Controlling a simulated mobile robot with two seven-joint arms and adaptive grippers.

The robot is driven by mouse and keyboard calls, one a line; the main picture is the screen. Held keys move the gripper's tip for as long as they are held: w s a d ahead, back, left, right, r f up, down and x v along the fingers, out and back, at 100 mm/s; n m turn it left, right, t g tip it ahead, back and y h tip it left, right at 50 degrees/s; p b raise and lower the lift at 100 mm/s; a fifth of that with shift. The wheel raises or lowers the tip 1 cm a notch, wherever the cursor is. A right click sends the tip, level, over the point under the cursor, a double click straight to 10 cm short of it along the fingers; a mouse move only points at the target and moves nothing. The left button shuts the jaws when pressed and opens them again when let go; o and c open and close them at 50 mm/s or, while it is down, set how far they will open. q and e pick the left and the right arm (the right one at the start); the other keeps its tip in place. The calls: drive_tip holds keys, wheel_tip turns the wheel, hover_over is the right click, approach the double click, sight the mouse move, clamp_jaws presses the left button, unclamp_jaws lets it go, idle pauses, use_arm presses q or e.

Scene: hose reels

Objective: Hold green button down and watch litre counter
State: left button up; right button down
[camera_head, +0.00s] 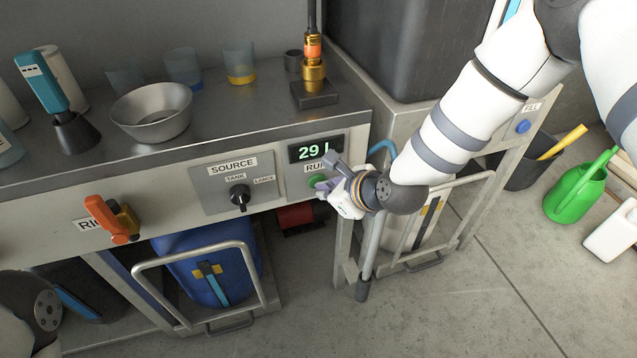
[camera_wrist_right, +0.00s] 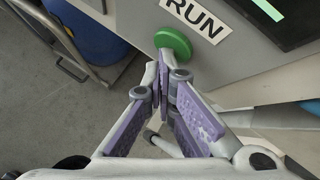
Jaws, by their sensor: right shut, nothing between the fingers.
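The green button (camera_head: 316,181) sits under the RUN label on the panel front. It also shows in the wrist view (camera_wrist_right: 174,43), just beyond my fingertips. The litre counter (camera_head: 316,149) above it is lit and reads 29 l; only a corner of its dark display (camera_wrist_right: 285,15) shows in the wrist view. My right gripper (camera_head: 325,185) is shut and empty, its purple-padded fingers (camera_wrist_right: 163,66) pointing at the button's lower edge. I cannot tell whether the tips touch or press it. My left gripper is out of view; only part of that arm shows at lower left.
The SOURCE knob (camera_head: 240,196) is left of the button, and an orange valve handle (camera_head: 106,219) is further left. A metal bowl (camera_head: 152,110) and several cups stand on the bench. A blue drum (camera_head: 205,262) sits below. A green watering can (camera_head: 577,193) stands on the floor at right.

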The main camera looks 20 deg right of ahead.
idle(0.5)
use_arm(q)
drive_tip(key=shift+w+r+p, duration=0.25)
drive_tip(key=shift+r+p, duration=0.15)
drive_tip(key=shift+p, duration=0.1)
use_arm(e)
drive_tip(key=shift+s, duration=0.95)
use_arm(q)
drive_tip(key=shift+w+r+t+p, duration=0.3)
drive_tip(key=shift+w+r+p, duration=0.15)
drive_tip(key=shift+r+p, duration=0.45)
use_arm(e)
drive_tip(key=s, duration=0.5)
drive_tip(key=shift+d, duration=0.15)
